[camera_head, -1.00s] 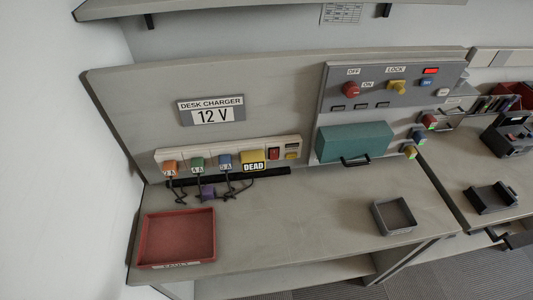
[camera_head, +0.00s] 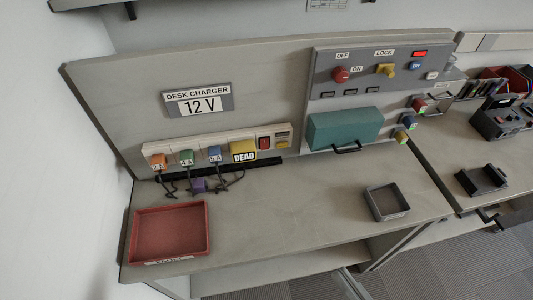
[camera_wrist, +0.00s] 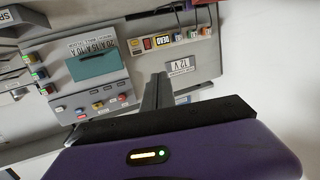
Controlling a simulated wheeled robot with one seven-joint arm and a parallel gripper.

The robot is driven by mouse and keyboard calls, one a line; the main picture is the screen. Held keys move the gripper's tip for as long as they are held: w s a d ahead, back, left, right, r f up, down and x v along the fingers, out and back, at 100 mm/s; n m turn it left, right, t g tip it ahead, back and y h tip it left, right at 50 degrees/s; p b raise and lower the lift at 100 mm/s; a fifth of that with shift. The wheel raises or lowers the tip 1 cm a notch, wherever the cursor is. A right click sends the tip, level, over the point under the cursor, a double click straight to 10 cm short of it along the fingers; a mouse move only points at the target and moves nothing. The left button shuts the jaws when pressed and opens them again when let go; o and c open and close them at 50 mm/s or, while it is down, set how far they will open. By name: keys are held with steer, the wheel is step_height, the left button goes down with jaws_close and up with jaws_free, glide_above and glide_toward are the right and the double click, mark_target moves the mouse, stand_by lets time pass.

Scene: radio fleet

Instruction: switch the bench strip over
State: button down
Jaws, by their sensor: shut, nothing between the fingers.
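The white bench strip (camera_head: 201,147) lies along the foot of the back panel in the head view. An orange plug (camera_head: 158,161), a green plug (camera_head: 187,157), a blue plug (camera_head: 215,154) and a yellow block marked DEAD (camera_head: 243,151) sit along it. A red switch (camera_head: 264,143) is near its right end, with a small yellow piece (camera_head: 282,141) beside it. The strip shows upside down in the wrist view, with its red switch (camera_wrist: 147,44). My gripper (camera_wrist: 160,77) is shut and empty, apart from the strip, its fingers overlapping the panel in the picture.
A panel with a red OFF/ON knob (camera_head: 341,74) and a yellow LOCK knob (camera_head: 386,70) stands right of the strip, above a teal box (camera_head: 345,128). A red tray (camera_head: 128,246), a small grey tray (camera_head: 373,205) and a purple plug (camera_head: 198,185) are on the bench. Its middle is clear.

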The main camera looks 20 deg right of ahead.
mark_target(265, 148)
steer(key=w+a+n+t+y+b, duration=0.1)
steer(key=w+a+b, duration=0.15)
steer(key=w, duration=0.75)
steer(key=w+a+n+b, duration=0.15)
steer(key=w+a, duration=0.25)
steer(key=w, duration=0.6)
steer(key=w+d+f+m+g+h+b, duration=0.1)
steer(key=w+d+f+m+g+h, duration=0.2)
steer(key=d+m+h, duration=0.2)
steer(key=shift+w+d+f+m, duration=0.2)
steer(key=shift+d+m, duration=0.15)
steer(key=shift+m, duration=0.2)
steer(key=shift+w, duration=0.1)
steer(key=p+x, duration=0.1)
steer(key=x, duration=1.2)
steer(key=shift+w+d, duration=0.2)
steer(key=shift+w, duration=0.15)
steer(key=shift+f, duration=0.15)
